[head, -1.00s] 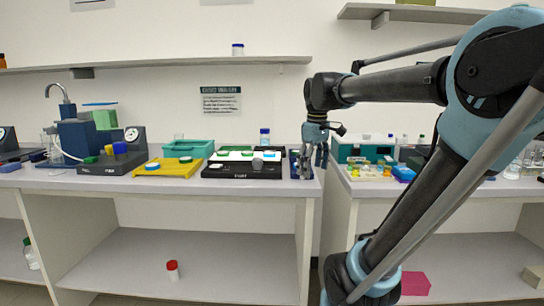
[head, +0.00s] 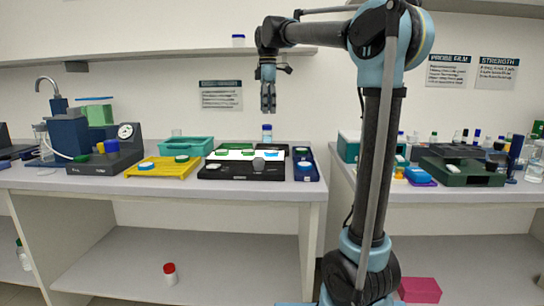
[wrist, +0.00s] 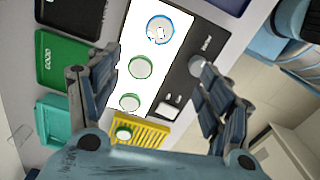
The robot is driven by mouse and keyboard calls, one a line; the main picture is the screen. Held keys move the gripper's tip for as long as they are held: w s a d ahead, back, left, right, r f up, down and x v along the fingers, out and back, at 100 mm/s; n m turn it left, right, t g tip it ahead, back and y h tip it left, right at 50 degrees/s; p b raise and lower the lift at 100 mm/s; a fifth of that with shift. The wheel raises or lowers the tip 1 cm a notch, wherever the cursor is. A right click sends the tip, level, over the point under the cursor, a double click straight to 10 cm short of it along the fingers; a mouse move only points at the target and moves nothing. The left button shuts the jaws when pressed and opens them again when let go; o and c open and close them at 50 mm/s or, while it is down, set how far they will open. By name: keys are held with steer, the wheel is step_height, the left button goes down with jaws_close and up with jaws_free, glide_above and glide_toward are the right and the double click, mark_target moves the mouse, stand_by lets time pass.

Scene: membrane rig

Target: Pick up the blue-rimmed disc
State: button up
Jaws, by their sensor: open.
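A blue-rimmed disc with a white centre (wrist: 160,29) lies on a white panel at the top of the wrist view. In the head view this blue-rimmed disc (head: 271,154) is at the right of the panel. Two green-rimmed discs (wrist: 140,67) (wrist: 129,101) lie in line with it. Another blue disc (head: 147,165) and a green disc (head: 182,158) sit on the yellow rack. My gripper (head: 268,108) is open and empty, raised above the bench near the black board. In the wrist view my gripper (wrist: 155,57) has its fingers spread wide, apart from the discs.
The black board (head: 220,173) carries the white panel and a grey knob (head: 258,163). A blue tray (head: 306,174) with discs stands at its right. A teal bin (head: 201,144), a blue-capped bottle (head: 267,133) and a gauge unit (head: 108,160) are nearby. A gap separates the two benches.

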glide_above(270, 152)
step_height(270, 152, down, 11)
steer(key=shift+a+f, duration=0.1)
steer(key=shift+w+d+f, duration=0.15)
steer(key=shift+f, duration=1.2)
steer(key=shift+w+d+f, duration=0.1)
steer(key=shift+w+f, duration=0.05)
steer(key=shift+f, duration=1.15)
steer(key=c, duration=1.1)
